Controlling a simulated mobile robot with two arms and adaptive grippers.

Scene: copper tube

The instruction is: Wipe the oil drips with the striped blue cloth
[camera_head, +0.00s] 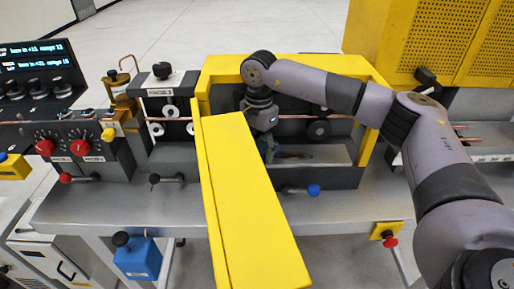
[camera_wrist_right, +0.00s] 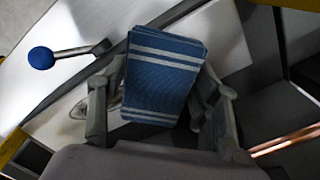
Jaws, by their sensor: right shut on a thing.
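The striped blue cloth (camera_wrist_right: 165,75), folded with pale stripes, is between the fingers of my right gripper (camera_wrist_right: 160,105) in the right wrist view. My right gripper is shut on it. In the head view my right gripper (camera_head: 268,150) reaches down inside the yellow guard frame, low over a pale tray surface (camera_head: 335,154). A brownish oil patch (camera_head: 295,156) lies on this surface just right of the gripper. In the wrist view a shiny patch (camera_wrist_right: 80,109) shows left of the cloth, partly hidden by a finger. I cannot tell whether the cloth touches the surface. My left gripper is not in view.
The open yellow guard door (camera_head: 250,205) extends toward me, left of my arm. The yellow frame (camera_head: 225,68) surrounds the work area. A copper tube (camera_head: 300,116) runs across behind the gripper, past black rollers (camera_head: 318,130). A blue-knobbed lever (camera_head: 313,190) sticks out in front.

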